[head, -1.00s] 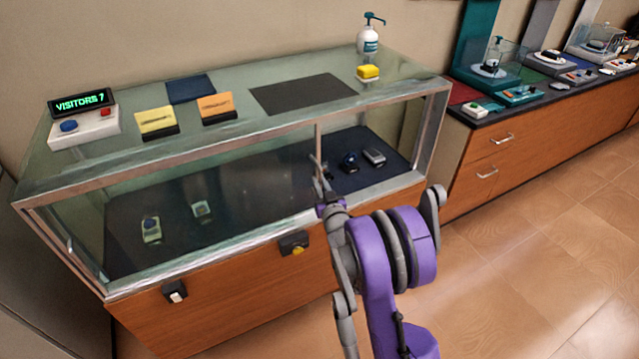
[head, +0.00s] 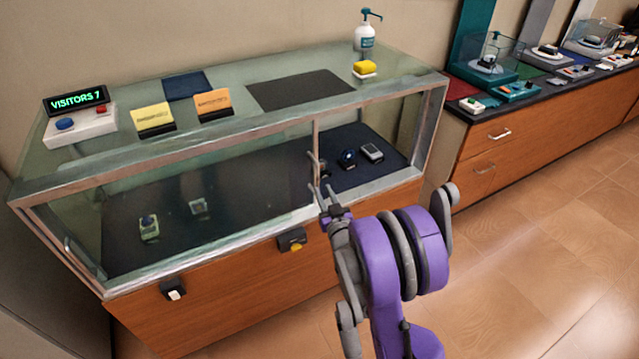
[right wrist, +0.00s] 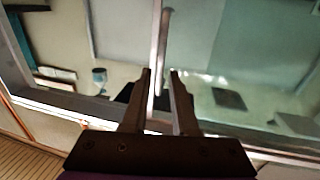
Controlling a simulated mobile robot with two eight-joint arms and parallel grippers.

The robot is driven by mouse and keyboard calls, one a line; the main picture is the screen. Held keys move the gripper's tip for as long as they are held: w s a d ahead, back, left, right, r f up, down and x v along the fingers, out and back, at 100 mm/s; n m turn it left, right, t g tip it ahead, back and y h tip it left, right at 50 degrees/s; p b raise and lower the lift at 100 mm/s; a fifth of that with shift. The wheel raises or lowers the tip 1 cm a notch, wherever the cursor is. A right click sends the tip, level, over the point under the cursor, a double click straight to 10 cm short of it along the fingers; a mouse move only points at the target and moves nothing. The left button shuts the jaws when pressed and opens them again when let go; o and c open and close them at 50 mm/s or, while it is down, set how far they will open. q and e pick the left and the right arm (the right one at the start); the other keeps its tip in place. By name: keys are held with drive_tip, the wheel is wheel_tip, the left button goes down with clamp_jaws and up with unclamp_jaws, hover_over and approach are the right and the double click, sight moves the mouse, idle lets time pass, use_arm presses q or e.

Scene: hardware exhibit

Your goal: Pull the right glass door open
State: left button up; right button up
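The glass case has a right glass door (head: 372,125), seen as the front pane right of a vertical metal strip (head: 316,140). The door looks closed. A small dark handle-like part shows beside the strip, just above my right gripper (head: 320,189). That gripper is in front of the case near its lower front rail, with fingers apart and empty. In the right wrist view, the right gripper (right wrist: 160,74) has a gap between its fingers. An upright metal bar (right wrist: 159,45) lines up with that gap; contact cannot be told. My left gripper is not in view.
A black lock (head: 291,240) and a second black lock (head: 173,289) sit on the wooden front. Floor (head: 530,270) at right is clear.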

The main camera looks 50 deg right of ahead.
drive_tip(key=v, duration=0.4)
drive_tip(key=shift+s+a, duration=0.2)
drive_tip(key=shift+s, duration=0.05)
drive_tip(key=s+a+f+n+g+y, duration=0.1)
drive_tip(key=a+g+y, duration=0.15)
drive_tip(key=a, duration=0.55)
drive_tip(key=s+a+f+n+g+y, duration=0.1)
drive_tip(key=s+a+g+y, duration=0.15)
drive_tip(key=a, duration=0.55)
drive_tip(key=s+a+f+n+g+y, duration=0.2)
drive_tip(key=s+a+n+g+y, duration=0.3)
drive_tip(key=s+a, duration=0.9)
use_arm(q)
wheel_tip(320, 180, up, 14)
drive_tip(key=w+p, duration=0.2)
drive_tip(key=p, duration=1)
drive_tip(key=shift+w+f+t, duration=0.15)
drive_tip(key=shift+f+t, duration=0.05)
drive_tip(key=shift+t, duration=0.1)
use_arm(e)
wheel_tip(320, 180, up, 14)
drive_tip(key=w+m+h, duration=0.1)
drive_tip(key=w, duration=0.1)
drive_tip(key=shift+f, duration=0.2)
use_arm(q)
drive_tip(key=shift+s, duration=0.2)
use_arm(e)
drive_tip(key=shift+a, duration=0.15)
